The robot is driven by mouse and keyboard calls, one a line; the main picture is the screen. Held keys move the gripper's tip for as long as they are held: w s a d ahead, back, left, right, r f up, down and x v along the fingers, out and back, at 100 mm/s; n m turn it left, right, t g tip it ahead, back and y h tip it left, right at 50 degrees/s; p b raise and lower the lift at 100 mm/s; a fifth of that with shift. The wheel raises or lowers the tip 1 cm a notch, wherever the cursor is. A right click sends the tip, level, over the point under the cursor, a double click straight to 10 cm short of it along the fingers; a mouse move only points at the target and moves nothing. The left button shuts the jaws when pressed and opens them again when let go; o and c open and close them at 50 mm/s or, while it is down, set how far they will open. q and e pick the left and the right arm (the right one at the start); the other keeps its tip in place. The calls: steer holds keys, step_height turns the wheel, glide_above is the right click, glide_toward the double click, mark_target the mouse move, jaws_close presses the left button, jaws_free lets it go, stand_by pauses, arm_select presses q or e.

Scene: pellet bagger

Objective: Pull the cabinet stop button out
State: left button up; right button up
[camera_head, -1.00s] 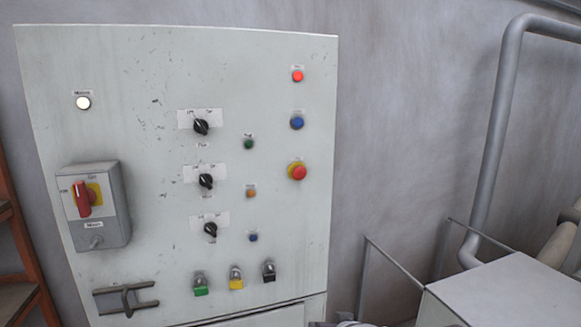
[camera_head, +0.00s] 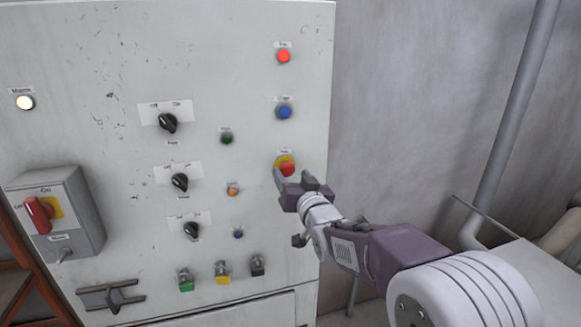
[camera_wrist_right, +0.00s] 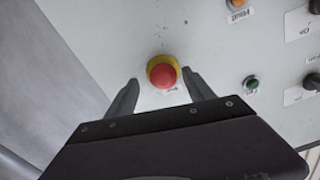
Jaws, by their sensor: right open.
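The cabinet stop button (camera_head: 287,169) is a red mushroom head on a yellow ring, on the right side of the grey cabinet front (camera_head: 110,150). In the right wrist view the stop button (camera_wrist_right: 163,73) sits just beyond and between the fingertips. My right gripper (camera_head: 296,180) is open, with its fingers close to the button from below and right. In the right wrist view the gripper (camera_wrist_right: 160,92) shows two dark fingers spread apart, with nothing between them. Whether a finger touches the button I cannot tell. My left gripper is out of view.
A blue button (camera_head: 284,112) and a lit red lamp (camera_head: 283,56) sit above the stop button. Black selector knobs (camera_head: 180,182) and small green and orange lamps are to the left. A red-handled main switch box (camera_head: 55,212) juts out at the far left.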

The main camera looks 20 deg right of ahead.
steer(key=shift+w+a+r, duration=0.1)
steer(key=shift+w+r, duration=0.05)
steer(key=shift+w, duration=0.3)
steer(key=shift+a+r, duration=0.1)
steer(key=shift+a, duration=0.1)
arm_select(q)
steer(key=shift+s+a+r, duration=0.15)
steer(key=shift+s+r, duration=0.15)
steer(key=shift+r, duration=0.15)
arm_select(e)
steer(key=shift+d, duration=0.1)
